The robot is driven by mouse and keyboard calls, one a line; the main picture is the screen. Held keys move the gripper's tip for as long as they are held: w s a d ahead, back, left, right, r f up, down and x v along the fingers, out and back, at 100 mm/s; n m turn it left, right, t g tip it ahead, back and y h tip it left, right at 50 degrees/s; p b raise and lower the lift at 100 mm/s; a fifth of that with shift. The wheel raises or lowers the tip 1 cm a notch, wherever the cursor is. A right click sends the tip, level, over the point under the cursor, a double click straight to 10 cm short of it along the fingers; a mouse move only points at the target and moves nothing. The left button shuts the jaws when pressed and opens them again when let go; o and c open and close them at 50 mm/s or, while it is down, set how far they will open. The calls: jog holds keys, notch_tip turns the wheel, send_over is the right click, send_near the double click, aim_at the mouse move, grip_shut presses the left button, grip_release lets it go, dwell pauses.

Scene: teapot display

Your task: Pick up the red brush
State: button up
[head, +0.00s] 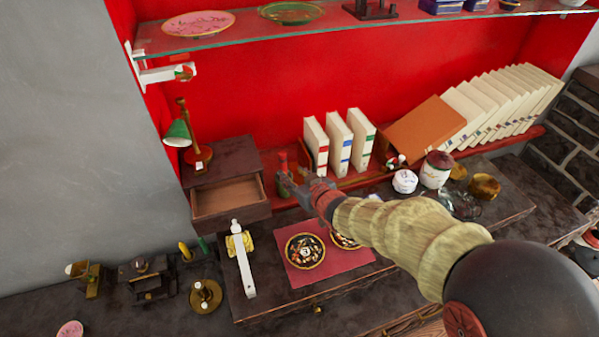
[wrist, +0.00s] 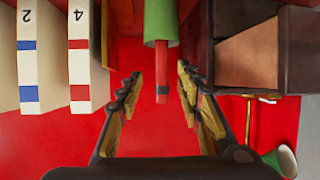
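A slim red brush (wrist: 162,72) with a dark band stands in a green holder (wrist: 158,20), which looks upside down in the wrist view. In the head view, a red upright piece, apparently the brush (head: 283,160), shows just beyond my gripper (head: 298,186), beside the small drawer box. My gripper (wrist: 157,76) is open in the wrist view, with one finger on each side of the brush's line. The brush's end shows in the gap between the fingers, with red background visible on both sides. Whether it is fully between the fingertips in depth is unclear. The holder's base is hidden.
White books (head: 338,140) stand close by on the red ledge. A dark box with an open drawer (head: 228,197) is on the other side, with a green-shaded lamp (head: 178,132) on it. A glass shelf (head: 330,22) hangs above. Bowls sit on a red mat (head: 302,277).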

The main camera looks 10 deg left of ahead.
aim_at(284, 168)
jog(key=shift+w+a+r+y, duration=0.2)
jog(key=shift+a+r+y, duration=0.1)
jog(key=shift+a, duration=0.15)
jog(key=b+x, duration=0.2)
jog(key=x, duration=0.5)
jog(key=shift+d+f+b, duration=0.2)
jog(key=shift+b, duration=0.1)
jog(key=shift+w, duration=0.2)
jog(key=shift+c, duration=0.9)
jog(key=c, duration=0.7)
grip_shut()
